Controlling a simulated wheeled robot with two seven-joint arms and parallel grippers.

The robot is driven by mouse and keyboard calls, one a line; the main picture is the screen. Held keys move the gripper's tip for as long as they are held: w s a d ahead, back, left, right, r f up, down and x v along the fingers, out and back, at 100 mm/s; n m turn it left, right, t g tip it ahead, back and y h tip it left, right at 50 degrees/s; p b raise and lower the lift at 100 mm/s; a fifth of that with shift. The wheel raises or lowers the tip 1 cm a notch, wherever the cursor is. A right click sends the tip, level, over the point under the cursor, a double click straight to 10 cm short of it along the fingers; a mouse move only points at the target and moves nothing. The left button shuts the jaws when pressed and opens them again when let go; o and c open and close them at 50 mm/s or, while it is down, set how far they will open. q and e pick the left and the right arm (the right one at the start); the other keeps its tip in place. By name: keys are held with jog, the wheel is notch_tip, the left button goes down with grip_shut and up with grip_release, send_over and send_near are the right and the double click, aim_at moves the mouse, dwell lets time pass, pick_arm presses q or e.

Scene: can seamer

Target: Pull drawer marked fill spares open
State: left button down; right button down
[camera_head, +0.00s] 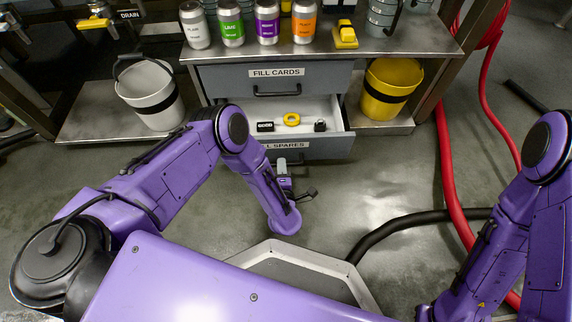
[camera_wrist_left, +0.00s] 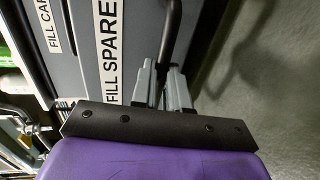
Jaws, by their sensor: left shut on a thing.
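The drawer marked FILL SPARES (camera_head: 320,147) is the lower grey drawer under the bench, and it stands pulled out with its inside showing. Its label (camera_wrist_left: 109,45) reads sideways in the left wrist view. My left gripper (camera_head: 283,168) is at the drawer's front, below the label. In the left wrist view my left gripper (camera_wrist_left: 165,85) has its grey fingers shut on the dark bar handle (camera_wrist_left: 171,30). My left forearm hides part of the drawer front in the head view. My right arm is at the lower right, with its gripper out of view.
The drawer holds a yellow ring (camera_head: 291,119) and small dark items. The FILL CARDS drawer (camera_head: 275,77) above is shut. A white bucket (camera_head: 150,95) and a yellow bucket (camera_head: 390,88) flank the drawers. Red hoses (camera_head: 447,170) and a black hose (camera_head: 400,222) lie at right.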

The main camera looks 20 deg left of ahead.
pick_arm(q)
jog(key=shift+s+d, duration=0.2)
pick_arm(e)
jog(key=shift+s+r, duration=0.1)
jog(key=shift+s, duration=0.5)
pick_arm(q)
jog(key=c, duration=1.1)
grip_release()
